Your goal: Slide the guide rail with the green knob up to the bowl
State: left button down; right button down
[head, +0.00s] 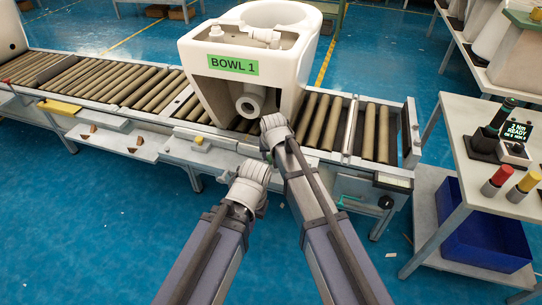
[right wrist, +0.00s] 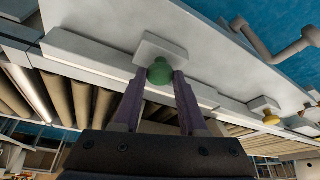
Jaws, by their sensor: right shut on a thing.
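The white bowl (head: 295,72), labelled BOWL 1, stands on the conveyor rollers in the head view. The green knob (right wrist: 160,73) sits on a pale block in the right wrist view, between the two fingers of my right gripper (right wrist: 161,82), which is shut on it. The guide rail (right wrist: 85,58) is the pale bar along the rollers beside the knob. In the head view my right wrist hides the knob at the conveyor's front edge, just before the bowl. My left gripper (head: 258,168) is in front of the conveyor; its fingers are hidden.
A yellow knob (right wrist: 271,118) sits farther along the front edge. Free rollers (head: 376,130) run right of the bowl to an end frame (head: 411,135). A side table (head: 480,160) at the right holds tools, with a blue bin (head: 485,240) below. A small shelf (head: 147,147) hangs at the left.

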dwell(0.3)
jog(key=w, duration=0.2)
jog(key=w+d, duration=0.1)
jog(key=w, duration=0.2)
jog(key=w+d, duration=0.1)
jog(key=w, duration=0.1)
jog(key=shift+w+d, duration=0.2)
jog(key=shift+w, duration=0.1)
jog(key=shift+c, duration=2.3)
grip_release()
jog(key=shift+s, duration=0.1)
jog(key=p+v, duration=0.7)
jog(key=shift+r, duration=0.4)
